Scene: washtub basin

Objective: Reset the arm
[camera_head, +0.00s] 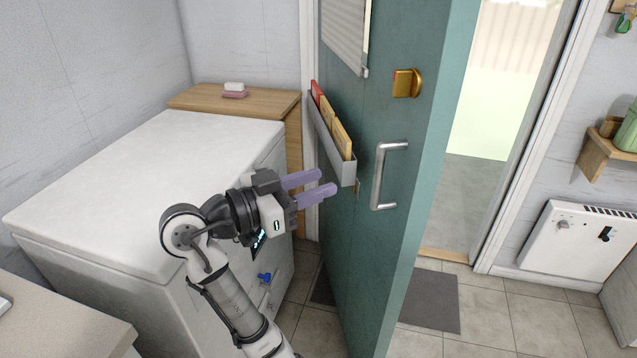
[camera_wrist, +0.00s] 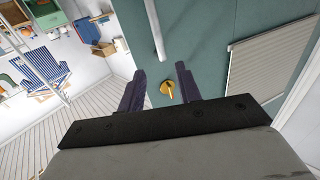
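My gripper (camera_head: 328,183) is open, with its two purple fingers apart and nothing between them. In the head view it is in front of the teal door (camera_head: 362,262), to the left of the silver door handle (camera_head: 378,178) and apart from it. In the wrist view my gripper (camera_wrist: 170,80) points toward the door, with a brass knob or latch (camera_wrist: 168,90) seen in the gap between the fingers. The handle (camera_wrist: 155,28) shows above the fingers there. My arm is bent and reaches up from the bottom of the head view.
A large white chest (camera_head: 130,190) stands close left of my arm. A wooden cabinet (camera_head: 240,102) bearing soap is behind it. A grey holder (camera_head: 328,140) with folders hangs on the door. The door stands open, with a doorway (camera_head: 470,190) on its right and a white heater (camera_head: 570,245) beyond.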

